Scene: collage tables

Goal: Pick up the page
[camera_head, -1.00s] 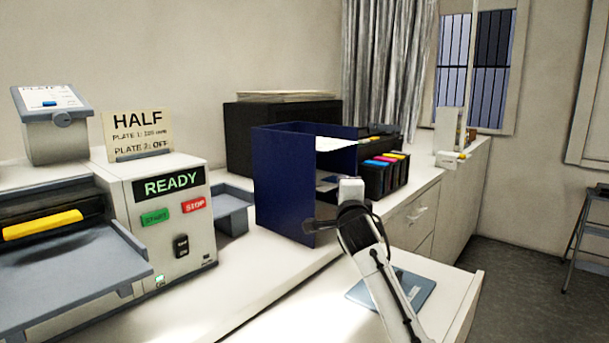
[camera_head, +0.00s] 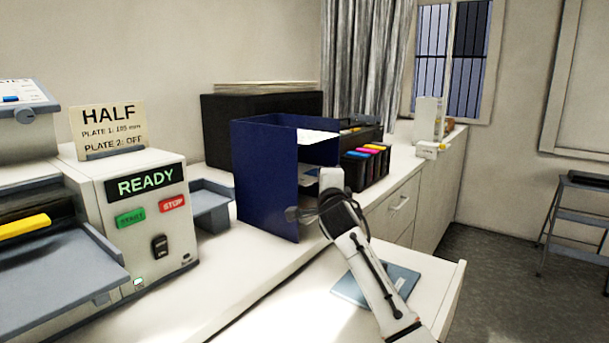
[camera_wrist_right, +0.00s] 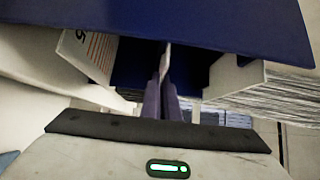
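A blue open-fronted organizer (camera_head: 266,180) stands on the white counter, with a white sheet (camera_head: 318,136) showing near its top. My right gripper (camera_head: 298,214) is at the organizer's open side; its fingers are small and dark there. In the right wrist view, my right gripper (camera_wrist_right: 164,85) points into the blue organizer (camera_wrist_right: 160,22) with its fingers close together. A thin pale strip (camera_wrist_right: 166,57), apparently the page seen edge-on, stands between the fingertips. How far it reaches is hidden. My left gripper is not in view.
A machine with a READY display (camera_head: 146,182) stands at left beside a grey tray (camera_head: 208,200). Several ink cartridges (camera_head: 364,166) are right of the organizer. A blue-grey flat item (camera_head: 398,276) lies on the front counter. A step stool (camera_head: 575,220) stands at right.

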